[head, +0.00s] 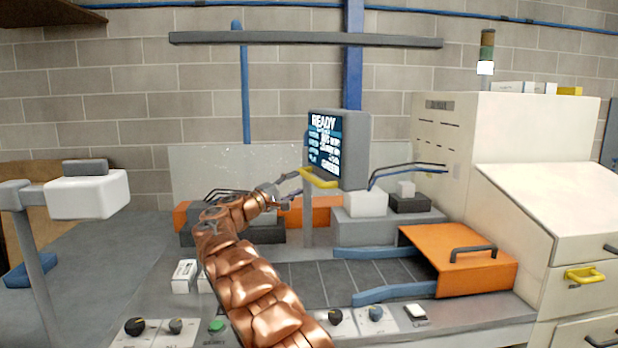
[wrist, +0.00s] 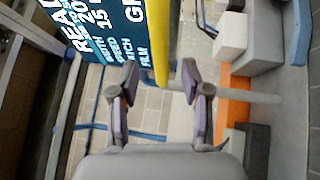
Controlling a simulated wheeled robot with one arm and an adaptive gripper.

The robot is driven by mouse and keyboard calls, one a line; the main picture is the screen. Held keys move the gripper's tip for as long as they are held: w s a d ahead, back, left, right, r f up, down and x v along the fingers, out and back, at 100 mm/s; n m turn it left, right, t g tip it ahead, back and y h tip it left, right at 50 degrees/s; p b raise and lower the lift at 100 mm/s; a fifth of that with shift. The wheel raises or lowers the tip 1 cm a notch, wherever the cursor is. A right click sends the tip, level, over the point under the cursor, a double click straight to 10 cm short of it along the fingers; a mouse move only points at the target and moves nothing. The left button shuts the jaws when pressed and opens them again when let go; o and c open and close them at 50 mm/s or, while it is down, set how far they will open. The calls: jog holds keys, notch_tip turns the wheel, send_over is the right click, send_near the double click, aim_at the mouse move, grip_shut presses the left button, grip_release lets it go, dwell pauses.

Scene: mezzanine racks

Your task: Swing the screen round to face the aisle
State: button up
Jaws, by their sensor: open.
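The screen (head: 326,142) is a grey box on a post, with a lit blue face reading "READY" turned to the left. A yellow handle (head: 321,179) runs along its lower edge. My gripper (head: 290,184) is open just left of the handle, at the end of my copper-coloured arm. In the wrist view the blue screen face (wrist: 112,30) fills the upper left. The yellow handle (wrist: 162,55) points down between the two open fingers of my gripper (wrist: 163,90). I see a gap on both sides of it. Whether the handle lies fully between the pads is unclear.
A conveyor (head: 330,284) with blue guide rails and an orange cover (head: 470,262) lies below. White and dark boxes (head: 365,204) stand right of the post. A cream machine cabinet (head: 470,140) fills the right. An overhead bar (head: 305,40) spans above the screen.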

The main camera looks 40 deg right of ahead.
aim_at(306, 178)
jog(key=d+p, duration=0.1)
jog(key=d, duration=0.3)
jog(key=d+r+p, duration=0.1)
jog(key=d, duration=0.1)
jog(key=shift+d+p, duration=0.3)
grip_shut()
dwell(0.5)
